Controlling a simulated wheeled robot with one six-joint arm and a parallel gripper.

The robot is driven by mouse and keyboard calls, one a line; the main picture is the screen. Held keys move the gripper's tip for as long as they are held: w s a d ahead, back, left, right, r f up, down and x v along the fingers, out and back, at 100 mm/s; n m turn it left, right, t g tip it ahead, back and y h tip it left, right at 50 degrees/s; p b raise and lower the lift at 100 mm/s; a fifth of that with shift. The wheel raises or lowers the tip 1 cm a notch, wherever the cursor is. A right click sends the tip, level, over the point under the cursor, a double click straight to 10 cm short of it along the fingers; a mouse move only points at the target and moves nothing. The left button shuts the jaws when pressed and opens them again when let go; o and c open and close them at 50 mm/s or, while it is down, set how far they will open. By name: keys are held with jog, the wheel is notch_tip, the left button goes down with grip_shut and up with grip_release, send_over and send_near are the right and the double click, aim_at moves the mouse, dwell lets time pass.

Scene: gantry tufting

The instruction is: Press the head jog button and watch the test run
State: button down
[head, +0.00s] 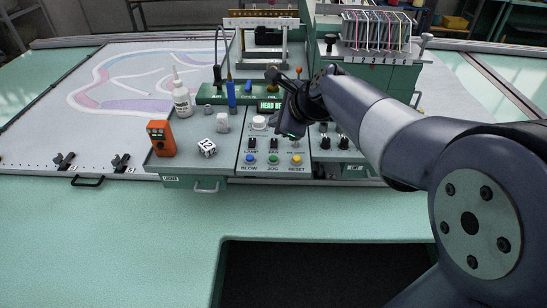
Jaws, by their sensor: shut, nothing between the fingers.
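The control panel (246,173) stands at the front of the machine, with a row of three buttons along its lower part. The green button (273,159) labelled JOG is in the middle, between a blue button (249,158) labelled BLOW and a yellow button (296,160) labelled RESET. A small green-lit display (269,105) is partly covered by my gripper; its text begins "READ". My gripper (273,76) is shut and empty, above and behind the jog button and apart from it. The machine head (264,38) is at the back.
A grey tray left of the panel holds an orange device (160,138), a white bottle (181,96) and a cube marked 12 (206,148). A rack of coloured threads (376,30) stands back right. Patterned cloth (125,80) lies left.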

jog(key=b, duration=0.7)
send_over(273, 159)
jog(key=f, duration=0.5)
jog(key=d+f, duration=0.1)
jog(key=f, duration=0.1)
jog(key=shift+f, duration=0.7)
dwell(0.6)
jog(key=shift+f+b, duration=0.35)
jog(key=shift+f, duration=0.05)
jog(key=shift+f+b, duration=0.35)
jog(key=shift+f, duration=0.2)
dwell(0.6)
jog(key=shift+r, duration=0.1)
jog(key=shift+r+p, duration=0.9)
jog(key=shift+p, duration=0.1)
